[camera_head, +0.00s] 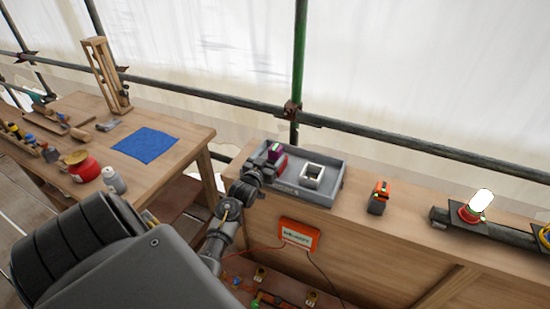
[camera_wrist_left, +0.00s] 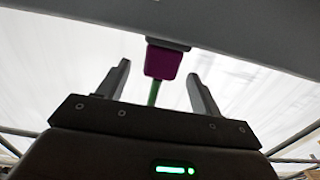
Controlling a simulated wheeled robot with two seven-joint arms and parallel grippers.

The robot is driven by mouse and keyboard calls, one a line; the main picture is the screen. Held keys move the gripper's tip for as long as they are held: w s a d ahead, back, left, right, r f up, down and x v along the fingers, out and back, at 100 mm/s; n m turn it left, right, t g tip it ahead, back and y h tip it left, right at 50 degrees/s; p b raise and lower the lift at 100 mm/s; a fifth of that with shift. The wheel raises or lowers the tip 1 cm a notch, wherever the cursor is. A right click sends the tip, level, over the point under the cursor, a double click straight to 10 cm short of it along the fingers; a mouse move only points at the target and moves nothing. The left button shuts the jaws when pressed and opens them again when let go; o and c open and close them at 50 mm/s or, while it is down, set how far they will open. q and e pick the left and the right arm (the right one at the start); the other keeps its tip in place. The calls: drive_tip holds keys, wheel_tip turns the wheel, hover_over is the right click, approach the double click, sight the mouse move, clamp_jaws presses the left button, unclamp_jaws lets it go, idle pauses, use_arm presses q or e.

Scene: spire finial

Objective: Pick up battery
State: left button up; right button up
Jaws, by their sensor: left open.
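A small purple block (camera_head: 274,152), which I take to be the battery, stands up at the left end of a grey tray (camera_head: 330,192) on the bench. My left gripper (camera_head: 268,172) is at the tray's near left side, close to the block. In the left wrist view the purple block (camera_wrist_left: 162,62) shows between the two spread fingers (camera_wrist_left: 157,76), with gaps on both sides. Its far end meets a grey part, and a green post shows behind it. My right gripper is not in view.
A white square frame (camera_head: 312,176) sits in the tray, and a red item lies beside the block. An orange and black device (camera_head: 379,197) and a red-based lamp (camera_head: 474,208) stand to the right. An orange box (camera_head: 299,235) with wires is on the bench front.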

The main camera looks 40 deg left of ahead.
sight(272, 154)
use_arm(q)
drive_tip(key=x, duration=0.3)
drive_tip(key=shift+w+a, duration=0.1)
drive_tip(key=shift+w, duration=0.05)
drive_tip(key=c, duration=1.2)
